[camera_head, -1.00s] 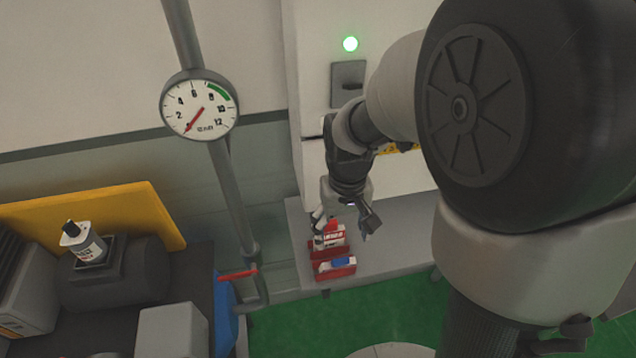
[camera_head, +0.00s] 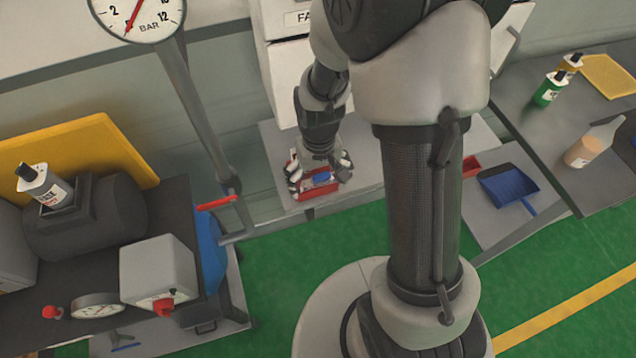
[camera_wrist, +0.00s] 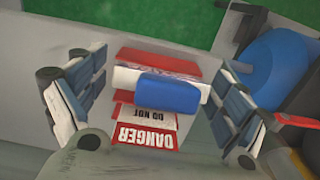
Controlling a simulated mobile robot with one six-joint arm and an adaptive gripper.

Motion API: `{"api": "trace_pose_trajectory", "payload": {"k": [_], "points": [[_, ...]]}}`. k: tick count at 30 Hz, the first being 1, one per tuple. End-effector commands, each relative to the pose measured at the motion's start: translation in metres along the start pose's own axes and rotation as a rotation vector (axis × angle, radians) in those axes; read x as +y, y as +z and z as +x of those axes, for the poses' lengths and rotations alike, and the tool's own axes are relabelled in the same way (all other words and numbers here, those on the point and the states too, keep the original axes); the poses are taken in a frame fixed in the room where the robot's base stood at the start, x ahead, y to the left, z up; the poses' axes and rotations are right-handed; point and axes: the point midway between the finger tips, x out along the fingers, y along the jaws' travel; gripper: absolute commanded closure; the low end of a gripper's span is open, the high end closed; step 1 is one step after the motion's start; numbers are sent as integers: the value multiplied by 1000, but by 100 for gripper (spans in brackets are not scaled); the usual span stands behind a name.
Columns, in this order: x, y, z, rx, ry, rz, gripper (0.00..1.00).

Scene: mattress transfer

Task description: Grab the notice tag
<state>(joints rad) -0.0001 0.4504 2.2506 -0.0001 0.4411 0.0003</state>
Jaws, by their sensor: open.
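The notice tag (camera_wrist: 146,135) is a white card with a red band reading DANGER and DO NOT below it. It shows upside down in the wrist view and lies in or against a small red holder (camera_wrist: 160,62). A blue block (camera_wrist: 168,93) lies in front of it and hides part of it. My gripper (camera_wrist: 160,88) is open, with one finger on each side of the holder. In the head view my gripper (camera_head: 319,176) is directly over the red holder (camera_head: 320,192) on the grey ledge. I cannot tell whether the fingers touch anything.
A grey pipe with a pressure gauge (camera_head: 137,14) stands left of the ledge, with a red lever (camera_head: 217,202) and a blue tank (camera_head: 207,257). A blue dustpan (camera_head: 510,188) lies to the right. Bottles stand on the right table (camera_head: 590,100).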

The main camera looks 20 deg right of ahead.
Motion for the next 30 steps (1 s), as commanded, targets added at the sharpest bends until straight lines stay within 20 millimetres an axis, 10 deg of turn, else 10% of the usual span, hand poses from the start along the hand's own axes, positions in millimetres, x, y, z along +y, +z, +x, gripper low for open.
{"api": "trace_pose_trajectory", "payload": {"k": [10, 30], "points": [[0, 0, 15, 1, 0, 0, 10], [0, 0, 14, 1, 0, 0, 54]]}}
